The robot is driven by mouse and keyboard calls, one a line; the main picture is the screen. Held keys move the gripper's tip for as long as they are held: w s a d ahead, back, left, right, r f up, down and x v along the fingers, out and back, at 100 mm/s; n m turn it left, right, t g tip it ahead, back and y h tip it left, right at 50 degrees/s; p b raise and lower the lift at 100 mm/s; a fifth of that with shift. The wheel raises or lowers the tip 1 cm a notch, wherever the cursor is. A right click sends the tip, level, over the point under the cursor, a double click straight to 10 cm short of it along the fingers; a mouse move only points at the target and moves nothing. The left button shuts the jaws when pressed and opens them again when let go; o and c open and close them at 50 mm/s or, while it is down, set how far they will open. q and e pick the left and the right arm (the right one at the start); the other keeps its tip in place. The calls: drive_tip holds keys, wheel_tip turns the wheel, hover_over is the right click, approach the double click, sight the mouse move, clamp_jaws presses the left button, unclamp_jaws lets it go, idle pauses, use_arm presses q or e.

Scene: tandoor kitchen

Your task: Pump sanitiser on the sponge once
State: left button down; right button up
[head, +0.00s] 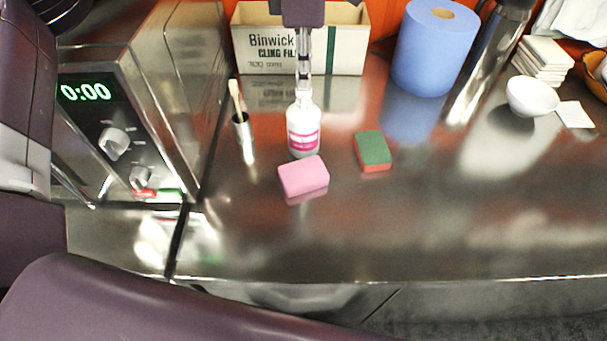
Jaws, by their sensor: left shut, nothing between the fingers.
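A white sanitiser bottle (304,128) with a pink label stands upright on the steel counter. A pink sponge-like block (303,176) lies right in front of it. A second sponge (373,150), green on top and red below, lies to the right of the bottle. My left gripper (304,76) points straight down over the bottle, fingers shut and empty, with its tips at the bottle's top. The fingers hide the pump head, so I cannot tell whether they touch it or how far it is pressed. My right gripper is not in view.
A cling film box (262,55) stands behind the bottle, and a small metal pot with a brush (243,136) stands left of it. A blue paper roll (432,50), white bowl (532,97) and stacked napkins (543,60) are at right. An appliance reading 0:00 (86,92) is at left. The front counter is clear.

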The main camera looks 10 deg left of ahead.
use_arm(q)
drive_tip(key=shift+r+p, duration=1)
drive_tip(key=shift+r, duration=0.5)
drive_tip(key=shift+r+p, duration=2.25)
drive_tip(key=shift+r, duration=0.75)
